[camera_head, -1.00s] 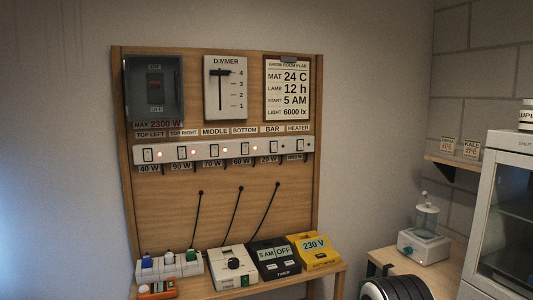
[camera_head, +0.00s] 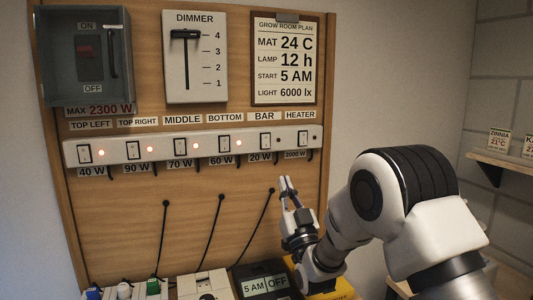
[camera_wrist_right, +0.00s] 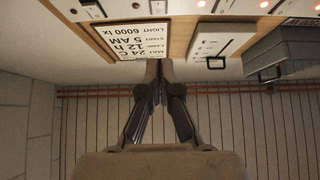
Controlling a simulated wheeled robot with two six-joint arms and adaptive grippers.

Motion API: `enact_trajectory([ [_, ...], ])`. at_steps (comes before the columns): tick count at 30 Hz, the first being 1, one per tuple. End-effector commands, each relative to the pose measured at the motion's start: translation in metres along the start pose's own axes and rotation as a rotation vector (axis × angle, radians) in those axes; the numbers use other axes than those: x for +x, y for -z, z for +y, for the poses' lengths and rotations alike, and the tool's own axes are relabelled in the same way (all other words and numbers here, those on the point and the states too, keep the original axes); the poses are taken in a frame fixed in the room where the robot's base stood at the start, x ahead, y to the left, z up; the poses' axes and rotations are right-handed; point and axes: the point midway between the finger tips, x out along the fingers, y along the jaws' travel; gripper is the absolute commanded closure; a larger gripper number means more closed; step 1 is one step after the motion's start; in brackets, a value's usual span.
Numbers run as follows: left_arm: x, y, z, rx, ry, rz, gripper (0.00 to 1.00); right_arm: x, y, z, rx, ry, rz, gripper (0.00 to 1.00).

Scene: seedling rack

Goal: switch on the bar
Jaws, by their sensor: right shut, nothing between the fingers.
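The BAR switch (camera_head: 265,141) is a white rocker in a dark frame, second from the right on the white switch strip (camera_head: 200,147). The small lamp beside it looks dark. A 20 W label sits under it. My right gripper (camera_head: 286,183) is shut and empty. Its fingers point up, and in the picture they are below and a little right of the BAR switch, apart from the strip. My left gripper is not in view.
Lamps glow red beside the TOP LEFT, TOP RIGHT, MIDDLE and BOTTOM switches. The HEATER switch (camera_head: 302,138) is just right of BAR. Above are the dimmer (camera_head: 195,75), main switch box (camera_head: 88,65) and plan board (camera_head: 284,90). A timer (camera_head: 262,277) stands below.

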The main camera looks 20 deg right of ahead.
Motion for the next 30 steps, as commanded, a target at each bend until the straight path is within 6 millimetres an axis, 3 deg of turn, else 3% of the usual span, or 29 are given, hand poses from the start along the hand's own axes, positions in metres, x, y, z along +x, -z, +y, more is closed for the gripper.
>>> enact_trajectory([
  [11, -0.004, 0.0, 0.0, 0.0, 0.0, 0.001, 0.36, 0.006, 0.001, 0.0, 0.0, -0.001, -0.002, 1.0],
  [17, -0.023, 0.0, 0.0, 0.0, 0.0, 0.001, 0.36, 0.039, 0.004, 0.0, 0.0, 0.0, -0.001, 1.0],
  [26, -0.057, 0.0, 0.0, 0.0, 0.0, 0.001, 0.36, 0.105, 0.004, 0.0, 0.0, -0.001, -0.001, 1.0],
  [30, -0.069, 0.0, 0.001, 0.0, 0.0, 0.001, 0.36, 0.12, -0.017, 0.0, 0.0, -0.001, -0.005, 1.0],
])
